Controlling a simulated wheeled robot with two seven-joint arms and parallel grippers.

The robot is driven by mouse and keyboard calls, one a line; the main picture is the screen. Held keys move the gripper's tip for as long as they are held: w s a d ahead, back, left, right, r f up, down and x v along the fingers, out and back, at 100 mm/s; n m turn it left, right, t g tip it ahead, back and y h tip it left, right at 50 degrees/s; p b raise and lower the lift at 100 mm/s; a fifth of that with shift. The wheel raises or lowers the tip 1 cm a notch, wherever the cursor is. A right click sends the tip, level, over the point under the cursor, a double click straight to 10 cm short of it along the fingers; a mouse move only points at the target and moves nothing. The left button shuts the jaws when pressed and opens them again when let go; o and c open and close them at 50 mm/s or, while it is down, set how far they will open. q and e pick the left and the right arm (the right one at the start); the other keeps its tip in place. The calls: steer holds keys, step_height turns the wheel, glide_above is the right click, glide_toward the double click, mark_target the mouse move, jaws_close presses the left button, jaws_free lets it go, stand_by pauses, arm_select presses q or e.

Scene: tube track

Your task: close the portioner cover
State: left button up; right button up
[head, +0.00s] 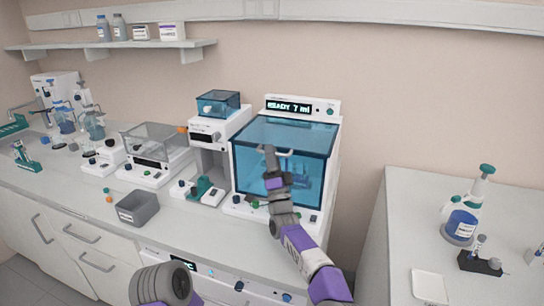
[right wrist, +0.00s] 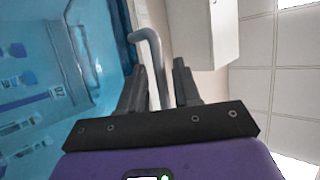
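The portioner (head: 334,150) is a white machine at the back of the bench, with a lit display (head: 288,106) reading "READY 7 ml". Its clear blue cover (head: 252,160) spans the top and front in the head view; I cannot tell whether it is fully down. My right gripper (head: 271,163) is in front of the cover, at its grey handle (head: 288,151). In the right wrist view, my right gripper (right wrist: 160,85) has its fingers apart. The bent handle bar (right wrist: 155,58) passes between them, nearer the left finger. My left gripper is out of view.
A smaller machine with a blue lid (head: 218,103) stands left of the portioner. A grey open bin (head: 137,208) sits near the bench's front edge. A shelf (head: 150,45) hangs on the wall.

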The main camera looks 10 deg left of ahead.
steer(key=shift+w+d+f, duration=0.1)
steer(key=shift+d, duration=0.05)
steer(key=b+v, duration=0.1)
steer(key=v, duration=0.6)
steer(key=shift+s, duration=0.3)
steer(key=shift+f, duration=0.2)
